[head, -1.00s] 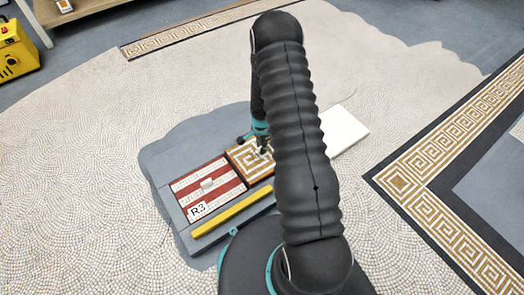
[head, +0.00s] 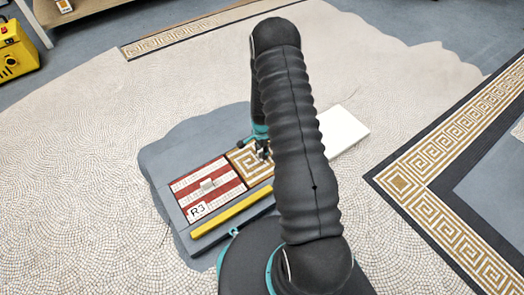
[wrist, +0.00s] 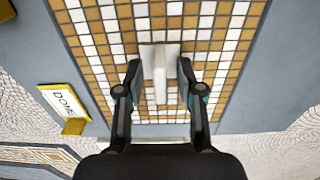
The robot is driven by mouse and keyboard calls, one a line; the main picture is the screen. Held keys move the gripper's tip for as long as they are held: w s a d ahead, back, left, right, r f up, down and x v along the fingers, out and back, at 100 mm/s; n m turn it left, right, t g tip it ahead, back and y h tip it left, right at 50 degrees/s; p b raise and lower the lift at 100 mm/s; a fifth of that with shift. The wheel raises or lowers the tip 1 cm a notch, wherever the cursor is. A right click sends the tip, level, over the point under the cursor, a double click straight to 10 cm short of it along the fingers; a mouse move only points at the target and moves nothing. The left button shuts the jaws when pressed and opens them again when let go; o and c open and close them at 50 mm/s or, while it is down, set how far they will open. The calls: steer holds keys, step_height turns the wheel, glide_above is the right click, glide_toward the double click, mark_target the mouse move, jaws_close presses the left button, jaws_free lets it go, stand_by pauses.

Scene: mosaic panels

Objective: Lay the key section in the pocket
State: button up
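The key section, a square panel with a gold and white meander pattern (head: 243,161), lies on a grey base right of the striped panel. In the wrist view its gold and white tiles (wrist: 110,45) fill the middle, with a pale raised grip (wrist: 160,80) on it. My gripper (wrist: 160,75) is open above the section, one finger on each side of the grip with a small gap at both sides. In the head view my gripper (head: 262,152) is partly hidden by my arm. I cannot clearly make out the pocket.
A red and white striped panel (head: 190,190) marked R3 and a yellow bar (head: 232,211) lie beside it. A white slab (head: 346,130) is at right. A DOME label (wrist: 62,101) shows in the wrist view. A yellow machine (head: 17,50) stands far left.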

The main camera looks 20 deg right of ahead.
steer(key=s+a+r+n+t+p, duration=0.1)
steer(key=s+a+r+n, duration=0.1)
steer(key=r, duration=1.1)
steer(key=s+a+r+n+t, duration=0.1)
steer(key=s+a+r+n, duration=0.15)
steer(key=r, duration=1.05)
steer(key=s+a+r+n+t+p, duration=0.1)
steer(key=s+a+r+n, duration=0.15)
steer(key=r, duration=1.05)
steer(key=s+a+r+n+t, duration=0.1)
steer(key=s+r+n, duration=0.3)
steer(key=s, duration=0.6)
steer(key=s+a+r+n+t, duration=0.1)
steer(key=s+a+r+n, duration=0.2)
steer(key=s+r, duration=0.6)
steer(key=shift+s+a+r+n+t, duration=0.3)
steer(key=shift+s+n, duration=0.35)
steer(key=shift+n, duration=0.25)
step_height(320, 180, up, 7)
steer(key=p, duration=0.6)
steer(key=shift+p, duration=0.4)
